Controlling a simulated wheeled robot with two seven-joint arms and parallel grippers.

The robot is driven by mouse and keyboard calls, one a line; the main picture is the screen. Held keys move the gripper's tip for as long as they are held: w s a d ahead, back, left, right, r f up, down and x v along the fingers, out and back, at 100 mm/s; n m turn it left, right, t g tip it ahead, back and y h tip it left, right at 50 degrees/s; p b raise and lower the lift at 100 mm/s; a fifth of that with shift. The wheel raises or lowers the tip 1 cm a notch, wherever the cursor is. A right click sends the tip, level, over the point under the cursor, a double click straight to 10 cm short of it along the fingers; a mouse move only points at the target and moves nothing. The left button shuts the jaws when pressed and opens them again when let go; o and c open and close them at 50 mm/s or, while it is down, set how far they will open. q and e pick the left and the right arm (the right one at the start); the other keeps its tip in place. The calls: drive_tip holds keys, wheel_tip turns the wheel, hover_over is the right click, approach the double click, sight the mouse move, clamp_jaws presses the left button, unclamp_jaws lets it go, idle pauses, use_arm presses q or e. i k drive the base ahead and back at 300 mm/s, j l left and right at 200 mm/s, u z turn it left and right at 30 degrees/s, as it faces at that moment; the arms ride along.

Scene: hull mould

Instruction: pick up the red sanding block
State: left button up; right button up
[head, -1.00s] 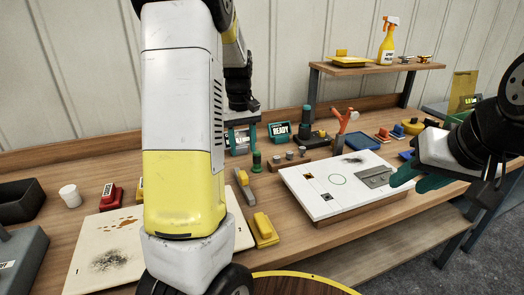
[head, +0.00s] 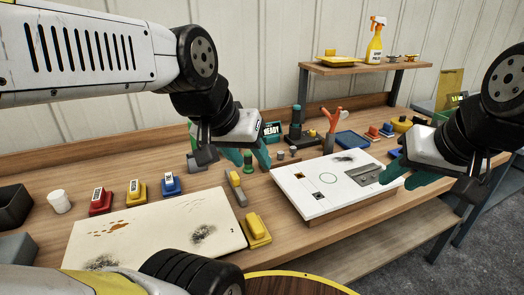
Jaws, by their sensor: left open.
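The red sanding block (head: 100,203), with a white label on top, sits upright on the bench at the left, behind the cream panel (head: 130,222). Nothing holds it. My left gripper (head: 248,157) is open and empty, with teal fingers pointing down above the back middle of the bench. It is well to the right of the red block. My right gripper (head: 405,170) hangs over the right end of the white board; its teal fingers partly overlap in view, so its opening is unclear.
A yellow block (head: 137,190) and a blue block (head: 170,184) stand in a row right of the red one. A white cup (head: 59,202) and a dark bin (head: 14,207) are to its left. The white board (head: 300,190) lies at the right.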

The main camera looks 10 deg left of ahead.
sight(102, 201)
drive_tip(key=u, duration=2.05)
